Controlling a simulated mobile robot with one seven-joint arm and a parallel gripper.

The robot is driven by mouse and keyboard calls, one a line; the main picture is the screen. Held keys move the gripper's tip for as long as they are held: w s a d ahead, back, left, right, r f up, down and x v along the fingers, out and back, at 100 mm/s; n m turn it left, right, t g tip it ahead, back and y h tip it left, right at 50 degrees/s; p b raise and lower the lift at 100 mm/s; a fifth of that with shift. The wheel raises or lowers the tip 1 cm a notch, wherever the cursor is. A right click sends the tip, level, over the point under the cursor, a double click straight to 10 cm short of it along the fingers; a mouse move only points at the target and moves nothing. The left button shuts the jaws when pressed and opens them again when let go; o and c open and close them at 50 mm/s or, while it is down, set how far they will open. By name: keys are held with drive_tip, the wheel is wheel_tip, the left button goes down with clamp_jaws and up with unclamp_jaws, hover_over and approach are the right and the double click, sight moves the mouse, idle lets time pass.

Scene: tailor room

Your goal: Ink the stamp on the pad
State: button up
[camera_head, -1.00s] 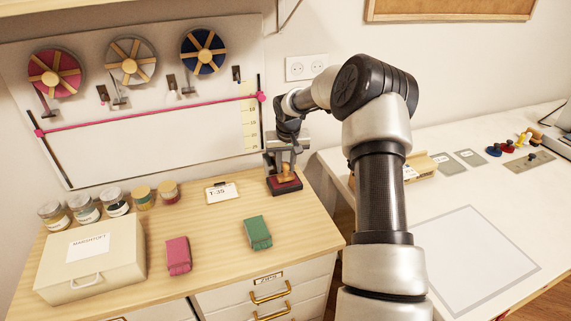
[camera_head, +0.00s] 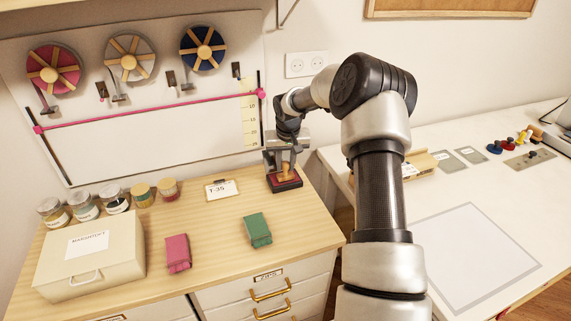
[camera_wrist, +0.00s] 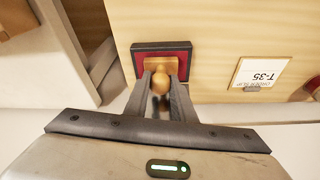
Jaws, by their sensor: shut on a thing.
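The wooden stamp (camera_head: 285,169) has a rounded handle and a flat block base. It stands over the ink pad (camera_head: 285,184), a dark tray with a red inking surface at the back right of the wooden cabinet top. My gripper (camera_head: 286,152) points down and is shut on the stamp's handle. In the wrist view, the stamp (camera_wrist: 160,65) sits within the outline of the red pad (camera_wrist: 141,60), with the gripper fingers (camera_wrist: 160,82) on either side of its knob. Its base looks on or very close to the red surface; contact itself is hidden.
A clipboard tag marked T-35 (camera_head: 221,189) lies left of the pad. Green (camera_head: 257,230) and pink (camera_head: 177,253) folded cloths, several jars and a cream box (camera_head: 90,262) stand farther left. The wall is close behind. A white table (camera_head: 450,200) is at right.

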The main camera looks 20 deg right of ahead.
drive_tip(key=shift+s+f+b, duration=0.3)
drive_tip(key=shift+f+b, duration=0.15)
drive_tip(key=shift+f, duration=0.35)
idle(0.7)
drive_tip(key=shift+w+r+p, duration=0.15)
drive_tip(key=shift+r+p, duration=0.9)
drive_tip(key=shift+r, duration=0.85)
drive_tip(key=shift+w+r+p, duration=0.15)
drive_tip(key=shift+r+p, duration=0.85)
drive_tip(key=shift+r, duration=0.9)
drive_tip(key=s+a, duration=0.4)
drive_tip(key=s, duration=0.3)
drive_tip(key=s+a+n+p, duration=0.1)
drive_tip(key=s+a, duration=0.4)
drive_tip(key=s, duration=0.3)
drive_tip(key=s+a+r+n, duration=0.1)
drive_tip(key=s+a, duration=0.3)
drive_tip(key=s, duration=0.4)
drive_tip(key=shift+s+a+y+p, duration=0.2)
drive_tip(key=shift+a+y+p, duration=0.1)
drive_tip(key=shift+a, duration=0.05)
